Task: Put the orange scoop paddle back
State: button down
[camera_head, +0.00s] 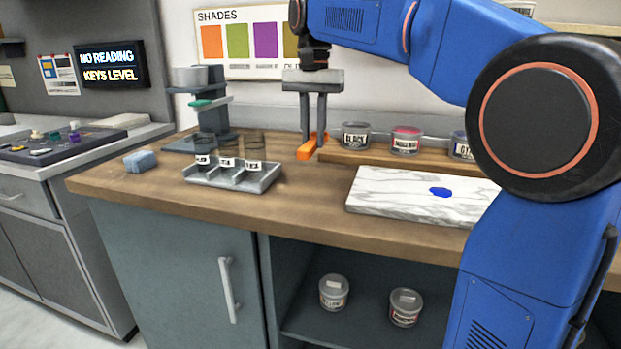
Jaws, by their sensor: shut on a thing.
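The orange scoop paddle (306,151) is at the back of the wooden counter, left of the raised wooden shelf with the ink tins. My gripper (313,142) reaches down from above with its two grey fingers shut on the paddle. The paddle's lower end is close to the counter top; I cannot tell whether it touches. Part of the paddle is hidden behind the fingers.
A grey tray (266,181) with labelled glasses stands left of the paddle, and a mixer stand (207,115) behind it. A black tin (356,136) and a red-lidded tin (405,139) are to the right. A marble slab (400,196) with a blue blot lies in front. A blue sponge (140,161) lies far left.

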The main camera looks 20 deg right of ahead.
aim_at(313, 184)
jog(key=shift+f, duration=4.65)
jog(key=c, duration=1.6)
grip_release()
notch_tip(313, 184, up, 12)
jog(key=shift+r, duration=0.1)
